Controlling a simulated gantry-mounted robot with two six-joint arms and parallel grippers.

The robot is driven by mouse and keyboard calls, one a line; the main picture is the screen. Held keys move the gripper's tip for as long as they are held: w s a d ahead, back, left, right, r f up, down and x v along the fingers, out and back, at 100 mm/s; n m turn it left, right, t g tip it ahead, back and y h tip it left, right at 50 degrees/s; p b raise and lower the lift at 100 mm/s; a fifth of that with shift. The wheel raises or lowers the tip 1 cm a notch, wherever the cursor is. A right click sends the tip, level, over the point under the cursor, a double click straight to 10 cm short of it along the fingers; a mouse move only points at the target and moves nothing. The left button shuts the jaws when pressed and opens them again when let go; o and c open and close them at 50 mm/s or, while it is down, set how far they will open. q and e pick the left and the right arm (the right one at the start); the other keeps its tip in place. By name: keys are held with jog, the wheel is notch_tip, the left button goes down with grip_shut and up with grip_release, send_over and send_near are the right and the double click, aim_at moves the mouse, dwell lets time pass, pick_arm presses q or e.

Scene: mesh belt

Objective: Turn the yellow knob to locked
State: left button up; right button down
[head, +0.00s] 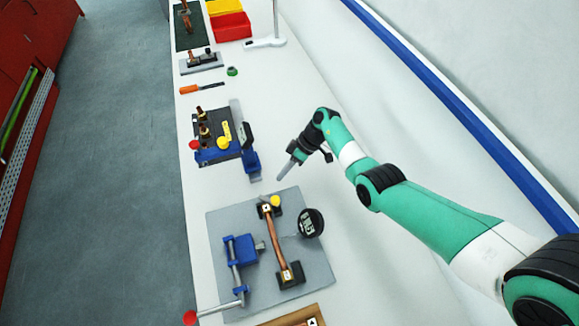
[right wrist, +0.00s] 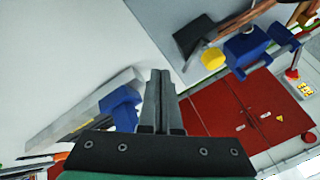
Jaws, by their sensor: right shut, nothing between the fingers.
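A round yellow knob (head: 275,201) sits beside a black block at the far end of a copper pipe on a grey plate. It also shows in the right wrist view (right wrist: 212,59), to the right of the fingertips. Another yellow round part (head: 223,142) is on a blue-and-dark fixture (head: 212,157) farther along the bench, with a yellow bar near it. I cannot tell locked or unlocked markings on either. My right gripper (head: 283,176) is shut and empty, above the bench between the plate and the fixture, apart from both. My left gripper is not in view.
The grey plate (head: 222,220) holds a blue clamp (head: 246,248), a copper pipe (head: 276,240) and a round gauge (head: 310,223). An orange-handled tool (head: 190,89) and red bin (head: 231,27) lie farther off.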

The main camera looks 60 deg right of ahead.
aim_at(269, 199)
jog(key=b+x, duration=0.1)
jog(key=x, duration=0.1)
jog(key=shift+a+f, duration=0.15)
jog(key=shift+f, duration=0.2)
jog(key=a+p, duration=0.2)
jog(key=a, duration=0.1)
jog(key=shift+s+a+r, duration=0.15)
jog(key=shift+s+a, duration=0.1)
jog(key=shift+a, duration=0.35)
